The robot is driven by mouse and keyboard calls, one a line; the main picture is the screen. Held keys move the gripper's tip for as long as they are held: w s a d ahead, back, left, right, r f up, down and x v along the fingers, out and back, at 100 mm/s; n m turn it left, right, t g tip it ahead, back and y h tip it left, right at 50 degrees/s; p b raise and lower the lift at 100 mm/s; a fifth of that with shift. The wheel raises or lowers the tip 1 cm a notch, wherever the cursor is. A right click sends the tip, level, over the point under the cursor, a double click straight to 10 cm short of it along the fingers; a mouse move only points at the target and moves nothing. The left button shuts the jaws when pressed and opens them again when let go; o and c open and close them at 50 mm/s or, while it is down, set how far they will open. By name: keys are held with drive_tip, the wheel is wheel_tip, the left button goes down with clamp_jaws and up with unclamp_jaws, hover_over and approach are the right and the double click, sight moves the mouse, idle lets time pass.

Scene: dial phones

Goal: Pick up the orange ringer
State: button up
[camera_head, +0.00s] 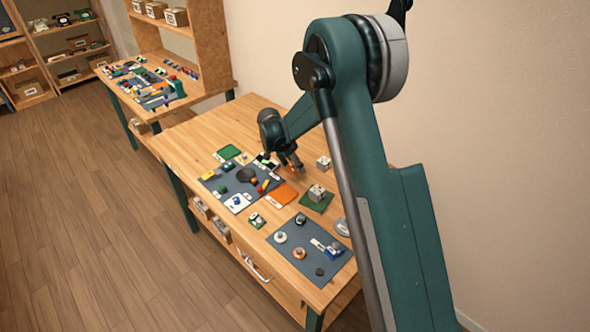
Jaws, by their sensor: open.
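My gripper (292,164) is open and hangs over the back part of the near wooden table, at the end of my teal arm. A small patch of orange shows at its fingertips, and I cannot tell whether it is an object or part of the gripper. A small round orange-and-white part (299,254) lies on the front grey mat, well apart from my gripper. A flat orange sheet (284,194) lies nearer the table's middle. I cannot tell for sure which orange thing is the ringer.
A grey mat (214,186) with several small parts lies at the left, and a second grey mat (331,261) lies in front. A green sheet (326,206) bears a pale metallic part. The table's back left (215,130) is bare. A farther table and shelves stand behind.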

sight(294, 166)
drive_tip(key=shift+c, duration=0.7)
drive_tip(key=c, duration=0.9)
drive_tip(key=shift+c, duration=0.2)
drive_tip(key=shift+r, duration=0.15)
wheel_tip(294, 166, up, 10)
drive_tip(key=p, duration=0.1)
